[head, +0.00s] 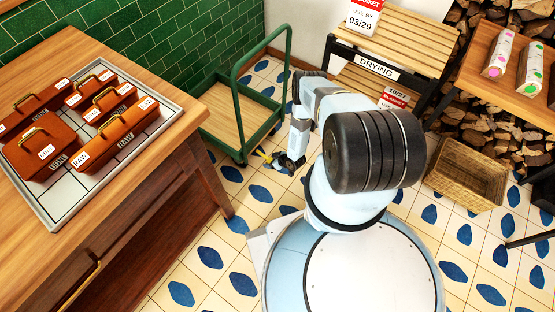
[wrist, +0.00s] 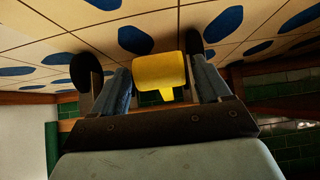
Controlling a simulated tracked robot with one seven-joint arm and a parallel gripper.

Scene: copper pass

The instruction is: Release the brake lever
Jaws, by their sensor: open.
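The green cart (head: 243,137) with a wooden deck stands on the tiled floor, left of my arm. A small yellow brake lever (head: 262,154) shows low at the cart's near right corner. In the wrist view the yellow lever (wrist: 158,71) has a broad end and a narrow stem, and lies between my two fingers. My gripper (head: 276,159) is low by that corner. Its fingers (wrist: 161,82) are apart, with gaps visible on both sides of the lever. The lever's mounting is hidden in both views.
A wooden bench (head: 185,128) with a tray (head: 52,221) of brown cases stands at the left. A slatted drying rack (head: 400,45), stacked firewood (head: 490,128) and a wicker basket (head: 465,175) are at the right. Tiled floor is clear between bench and my base.

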